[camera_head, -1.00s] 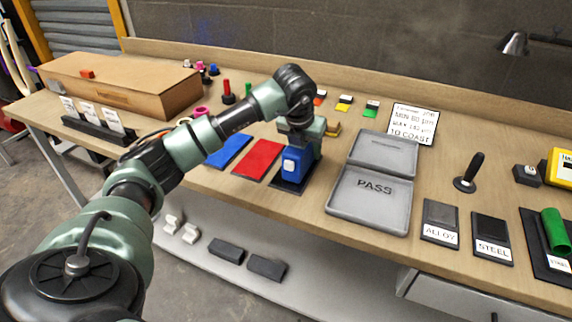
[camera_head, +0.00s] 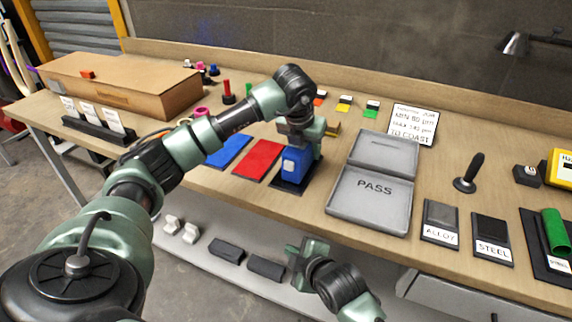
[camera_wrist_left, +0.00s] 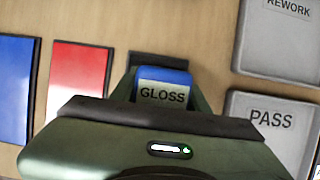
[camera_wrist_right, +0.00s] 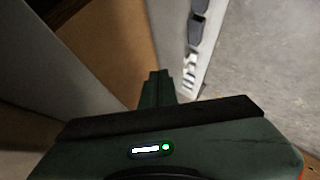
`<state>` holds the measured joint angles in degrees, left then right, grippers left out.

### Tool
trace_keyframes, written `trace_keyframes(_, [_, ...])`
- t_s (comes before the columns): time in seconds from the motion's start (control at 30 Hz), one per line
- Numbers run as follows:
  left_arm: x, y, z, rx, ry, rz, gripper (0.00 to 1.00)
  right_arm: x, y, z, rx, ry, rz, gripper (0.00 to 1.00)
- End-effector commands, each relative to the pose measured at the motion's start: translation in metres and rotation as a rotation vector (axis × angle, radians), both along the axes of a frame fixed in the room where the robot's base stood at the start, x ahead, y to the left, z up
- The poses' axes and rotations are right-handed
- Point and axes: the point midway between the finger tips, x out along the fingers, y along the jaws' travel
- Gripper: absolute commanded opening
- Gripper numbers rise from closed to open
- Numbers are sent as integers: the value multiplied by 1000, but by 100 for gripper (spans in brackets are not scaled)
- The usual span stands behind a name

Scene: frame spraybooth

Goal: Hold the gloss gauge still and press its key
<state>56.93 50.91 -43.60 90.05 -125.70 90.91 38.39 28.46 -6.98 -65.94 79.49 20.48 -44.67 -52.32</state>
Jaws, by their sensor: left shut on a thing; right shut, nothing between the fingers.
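The gloss gauge (camera_head: 296,163) is a blue block with a pale key on its front face, upright on a dark pad on the bench. In the left wrist view its top label reads GLOSS (camera_wrist_left: 162,94). My left gripper (camera_head: 303,142) comes down from above and is shut on the gauge, with a finger on each side. My right gripper (camera_head: 300,258) is in front of the bench, below its top, near the lower shelf. It is shut and empty, apart from the gauge; its fingers also show in the right wrist view (camera_wrist_right: 158,88).
Blue (camera_head: 228,150) and red (camera_head: 258,160) panels lie left of the gauge. A grey PASS tray (camera_head: 370,208) is to its right. ALLOY (camera_head: 440,222) and STEEL (camera_head: 492,238) blocks lie farther right. The bench's front edge stands between my right gripper and the gauge.

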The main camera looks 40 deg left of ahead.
Motion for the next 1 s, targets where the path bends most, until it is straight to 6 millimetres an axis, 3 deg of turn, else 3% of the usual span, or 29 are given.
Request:
trace_keyframes(0.1, [-3,2,-5,5,15,3,0,-26,30,49,-37,-188,192,0])
trace_keyframes(0.3, [-3,2,-5,5,14,3,0,-98,61,111,-142,-550,560,0])
trace_keyframes(0.43, [-2,2,-5,5,14,3,0,-49,38,154,-377,-932,646,0])
trace_keyframes(0.6, [-2,1,-5,4,11,3,0,-18,20,203,-612,-1261,711,0])
trace_keyframes(0.7, [-2,1,-5,3,10,1,0,-9,13,221,-702,-1369,728,0])
trace_keyframes(0.83, [-2,1,-4,3,9,1,0,-3,10,232,-761,-1436,736,0])
trace_keyframes(1.0, [-1,0,-4,1,8,0,0,5,18,229,-770,-1444,737,0])
